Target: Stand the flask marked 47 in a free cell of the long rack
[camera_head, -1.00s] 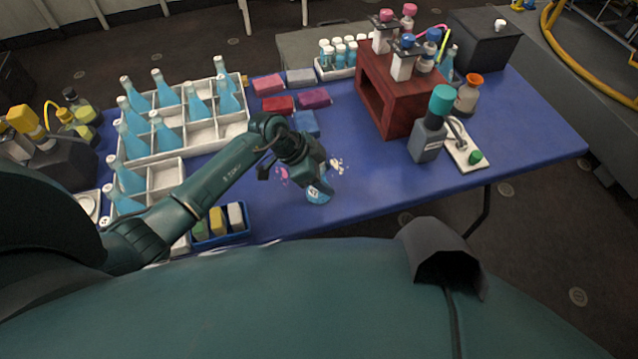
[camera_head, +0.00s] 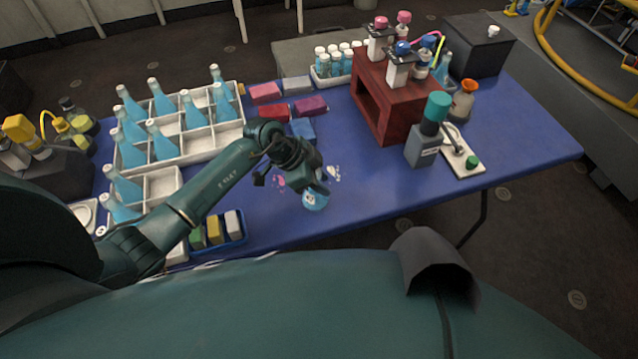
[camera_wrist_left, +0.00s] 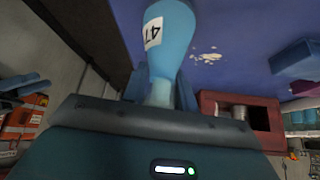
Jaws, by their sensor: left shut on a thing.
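My left gripper (camera_head: 303,186) is shut on the neck of a blue flask (camera_head: 315,200), above the table in front of the racks. In the left wrist view the flask (camera_wrist_left: 172,45) has a white label reading 47, and its neck runs down between the fingers. I cannot tell whether its base touches the table. The larger white rack (camera_head: 205,158) stands on the table left of the gripper. It holds several blue flasks; cells at its near right side look empty. My right gripper is not in view.
A smaller white rack (camera_head: 163,172) with two flasks stands nearer me. A blue tray of coloured blocks (camera_head: 222,245) lies near the front edge. Coloured slabs (camera_head: 303,130) lie behind the gripper; a dark red stand (camera_head: 398,105) is to the right. The table's front middle is mostly clear.

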